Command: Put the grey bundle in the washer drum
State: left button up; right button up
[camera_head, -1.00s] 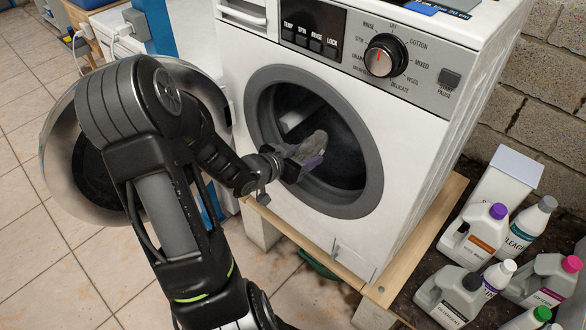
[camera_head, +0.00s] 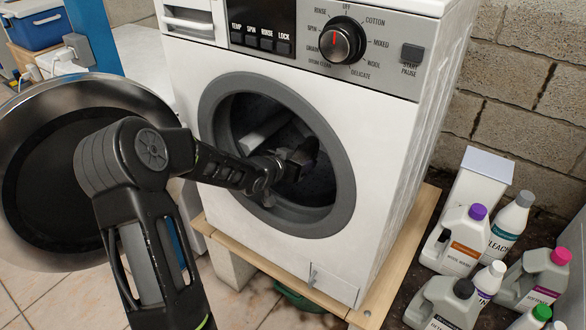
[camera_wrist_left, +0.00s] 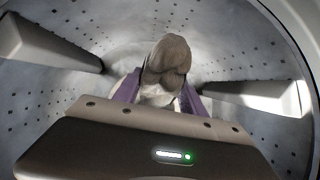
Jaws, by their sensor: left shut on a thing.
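The washer drum (camera_wrist_left: 225,45) fills the wrist view, with a pale perforated wall. In the head view its dark inside (camera_head: 318,188) shows through the grey ring of the washer's opening. My left gripper (camera_head: 292,165) reaches through this opening. In the wrist view its purple-lined fingers (camera_wrist_left: 158,97) are shut on the grey bundle (camera_wrist_left: 168,58), a rounded brownish-grey lump held inside the drum. In the head view the bundle is dark and hard to tell from the gripper. My right gripper is not in view.
The round washer door (camera_head: 20,135) hangs open at the left, behind my left arm. Paddles (camera_wrist_left: 265,97) stick out from the drum wall on both sides. The washer (camera_head: 385,190) stands on a wooden-topped plinth (camera_head: 395,260). Several bottles (camera_head: 460,240) stand at the lower right.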

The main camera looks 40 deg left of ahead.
pick_arm(q)
jog(key=shift+w+f+b, duration=1.05)
jog(key=shift+w+f, duration=0.4)
jog(key=shift+w, duration=0.2)
jog(key=o, duration=1.6)
jog(key=shift+c, duration=0.2)
jog(key=shift+o, duration=0.3)
jog(key=o, duration=0.5)
jog(key=shift+s, duration=0.1)
